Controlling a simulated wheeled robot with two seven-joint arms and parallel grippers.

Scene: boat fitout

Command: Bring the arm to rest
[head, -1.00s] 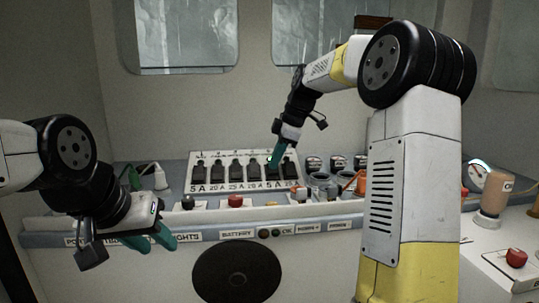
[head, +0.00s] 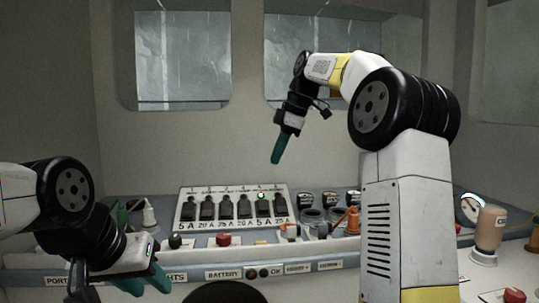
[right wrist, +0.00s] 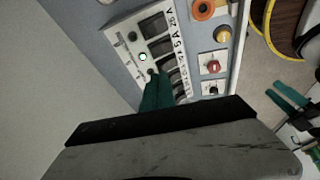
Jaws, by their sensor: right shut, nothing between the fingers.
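My right gripper (head: 277,150) is shut and empty. It hangs in the air above the fuse panel (head: 183,222), with its green fingers pointing down. In the right wrist view the closed green fingers (right wrist: 157,95) show in front of the panel (right wrist: 124,40), where a small green light is lit. The head view shows that light (head: 261,195) above one of the right-hand black switches. My left gripper (head: 146,283) is at the lower left in front of the console, its green fingers apart with nothing seen between them.
Red (head: 223,240) and black knobs sit along the console ledge. Round pots (head: 312,216) and gauges stand right of the panel. A tan bottle (head: 489,228) and a dial (head: 471,207) are at the far right. The wall space above the panel is clear.

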